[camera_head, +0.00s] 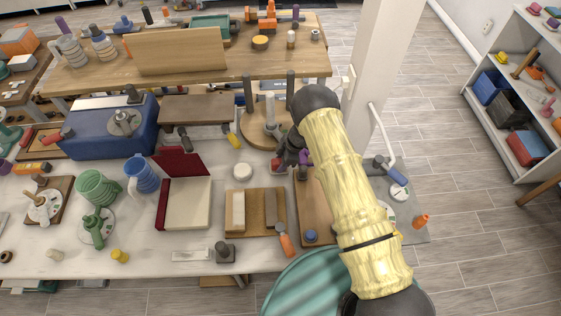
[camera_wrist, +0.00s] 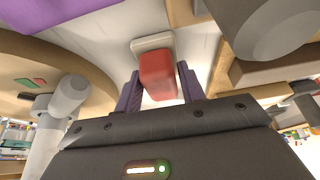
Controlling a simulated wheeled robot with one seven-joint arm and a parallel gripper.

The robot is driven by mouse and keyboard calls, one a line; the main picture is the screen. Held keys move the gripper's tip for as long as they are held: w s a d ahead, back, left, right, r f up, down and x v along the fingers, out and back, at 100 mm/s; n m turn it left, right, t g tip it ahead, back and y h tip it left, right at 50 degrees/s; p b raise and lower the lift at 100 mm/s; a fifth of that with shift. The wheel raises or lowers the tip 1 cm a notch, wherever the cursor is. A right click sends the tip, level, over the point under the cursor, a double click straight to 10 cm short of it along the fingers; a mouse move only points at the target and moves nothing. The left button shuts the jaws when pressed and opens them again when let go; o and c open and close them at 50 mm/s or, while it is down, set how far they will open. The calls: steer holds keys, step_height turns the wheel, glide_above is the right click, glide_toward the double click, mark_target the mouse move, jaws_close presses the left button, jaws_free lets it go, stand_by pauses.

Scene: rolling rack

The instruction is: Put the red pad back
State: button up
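The red pad (camera_wrist: 157,75) is a small red block in front of a pale grey-white plate (camera_wrist: 152,42) in the wrist view. My gripper (camera_wrist: 160,72) has its two purple fingers on either side of the red pad. A narrow gap shows on the right side, and the fingers do not look closed on it. In the head view my gripper (camera_head: 290,158) is low over the white table, beside the round wooden stand. A small red piece (camera_head: 278,163) shows next to it, partly hidden by the gripper.
The round wooden stand (camera_head: 262,138) with grey posts rises just behind my gripper. A wooden board (camera_head: 307,212) with a blue knob lies under my arm. A white pillar (camera_head: 381,60) stands at the right.

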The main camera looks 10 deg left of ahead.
steer(key=shift+o, duration=1.1)
steer(key=shift+r, duration=0.15)
steer(key=b+v, duration=0.2)
steer(key=v, duration=1)
